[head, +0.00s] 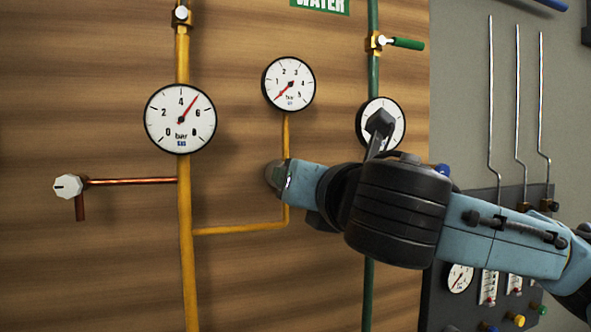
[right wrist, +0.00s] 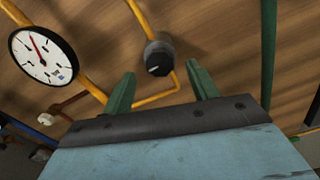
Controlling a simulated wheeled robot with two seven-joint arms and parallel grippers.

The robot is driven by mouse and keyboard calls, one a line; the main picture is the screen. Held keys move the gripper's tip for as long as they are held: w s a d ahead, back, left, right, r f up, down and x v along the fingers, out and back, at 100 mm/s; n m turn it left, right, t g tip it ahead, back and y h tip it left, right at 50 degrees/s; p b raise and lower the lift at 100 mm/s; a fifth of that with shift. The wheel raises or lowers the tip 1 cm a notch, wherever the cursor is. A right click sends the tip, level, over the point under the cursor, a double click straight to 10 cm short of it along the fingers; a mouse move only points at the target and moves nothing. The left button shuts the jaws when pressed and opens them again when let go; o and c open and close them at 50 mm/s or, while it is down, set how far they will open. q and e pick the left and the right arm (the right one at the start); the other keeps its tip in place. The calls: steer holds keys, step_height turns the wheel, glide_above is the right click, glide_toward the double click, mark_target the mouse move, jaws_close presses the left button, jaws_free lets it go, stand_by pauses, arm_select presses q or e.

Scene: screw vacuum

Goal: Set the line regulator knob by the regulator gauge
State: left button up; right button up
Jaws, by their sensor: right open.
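The regulator gauge (head: 288,83) is the small white dial on the thin yellow pipe in the head view; its red needle points lower left, near the zero end. Below it, the dark round knob (head: 274,174) shows only partly beside the tip of my right gripper (head: 285,181). In the right wrist view, the knob (right wrist: 158,56) is dark grey with a pale mark on its face and sits on the yellow pipe. My right gripper (right wrist: 162,88) is open and empty, its green fingers apart, with the knob ahead between them. I cannot tell the remaining distance. My left gripper is out of view.
A larger gas gauge (head: 180,119) is on the thick yellow pipe at left, with a white knob (head: 68,187) on a copper branch. My right arm partly covers a third gauge (head: 394,119) on the green pipe. The wooden panel between pipes is clear.

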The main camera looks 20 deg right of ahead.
steer(key=w, duration=0.4)
steer(key=shift+p, duration=0.4)
steer(key=c, duration=1)
